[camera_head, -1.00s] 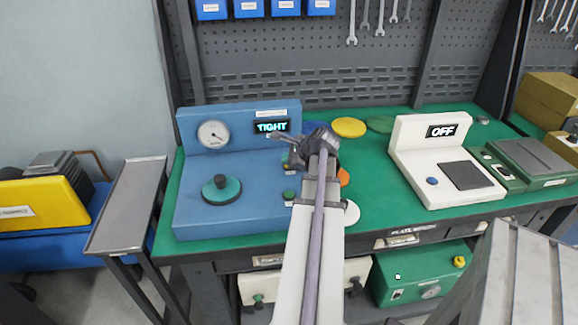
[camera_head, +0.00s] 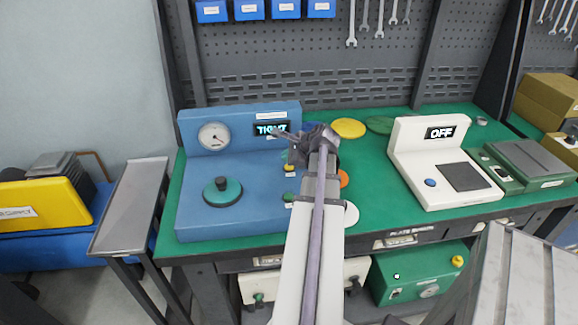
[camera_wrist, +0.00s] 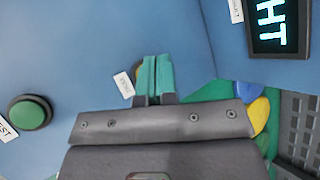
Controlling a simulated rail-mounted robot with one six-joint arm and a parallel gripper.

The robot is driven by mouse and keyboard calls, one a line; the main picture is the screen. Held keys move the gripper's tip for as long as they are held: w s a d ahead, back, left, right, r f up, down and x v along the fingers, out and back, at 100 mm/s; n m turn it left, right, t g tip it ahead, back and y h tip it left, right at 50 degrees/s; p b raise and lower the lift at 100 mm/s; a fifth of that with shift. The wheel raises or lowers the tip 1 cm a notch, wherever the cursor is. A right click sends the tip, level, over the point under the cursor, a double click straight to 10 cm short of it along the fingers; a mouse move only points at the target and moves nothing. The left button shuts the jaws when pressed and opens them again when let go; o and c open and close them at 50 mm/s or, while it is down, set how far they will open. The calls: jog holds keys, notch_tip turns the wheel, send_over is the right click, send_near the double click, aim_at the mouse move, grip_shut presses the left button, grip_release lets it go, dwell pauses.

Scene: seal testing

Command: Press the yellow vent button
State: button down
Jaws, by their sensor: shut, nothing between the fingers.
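The blue test station (camera_head: 235,190) stands on the left of the green bench. Its yellow vent button (camera_head: 289,168) shows just left of my arm in the head view. In the wrist view, only a sliver of the yellow button (camera_wrist: 138,72) shows beside its white label (camera_wrist: 124,84); my fingers hide the rest. My gripper (camera_wrist: 156,72) has teal fingers, shut together and empty, over the button area. In the head view my gripper (camera_head: 292,155) appears just above the button. I cannot tell whether they touch.
A green button (camera_wrist: 30,112) sits left of the fingers in the wrist view. The station has a lit display (camera_head: 272,129) reading TIGHT, a gauge (camera_head: 214,136) and a teal round knob (camera_head: 222,190). A white device (camera_head: 445,170) reading OFF stands at right.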

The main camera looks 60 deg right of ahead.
aim_at(288, 168)
notch_tip(288, 168, up, 5)
jog(key=p, duration=0.4)
jog(key=shift+f, duration=0.1)
jog(key=shift+w+a, duration=0.1)
dwell(0.7)
